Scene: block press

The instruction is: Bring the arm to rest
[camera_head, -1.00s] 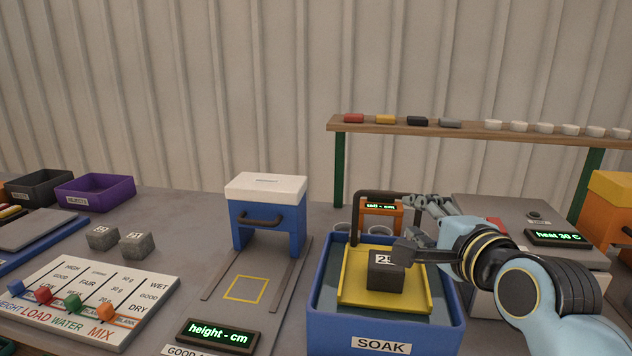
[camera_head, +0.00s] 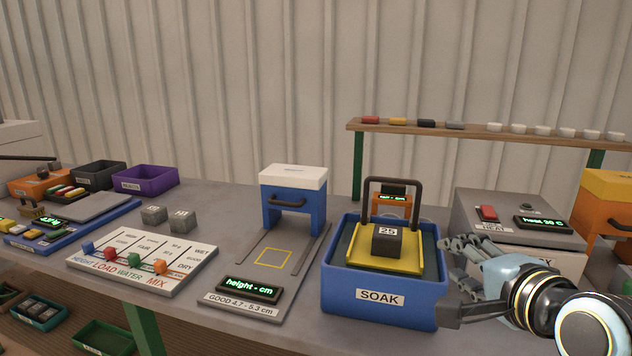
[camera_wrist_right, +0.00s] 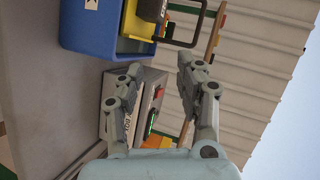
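My right gripper (camera_head: 452,280) is at the right front of the blue soak bin, beside its right wall. Its two fingers are spread apart with nothing between them; in the right wrist view the open fingers (camera_wrist_right: 160,72) are also empty. A dark block marked 25 (camera_head: 387,241) sits on the yellow tray (camera_head: 412,261) with a dark upright handle (camera_head: 394,181), in the blue soak bin (camera_head: 340,284). The gripper is apart from the block. My left gripper is not in view.
A grey heat box (camera_head: 500,199) stands behind the right arm, with an orange press at far right. The blue height press (camera_head: 293,212) is left of the bin. Two grey blocks (camera_head: 154,214) and a slider board (camera_head: 190,270) lie further left. A shelf runs behind.

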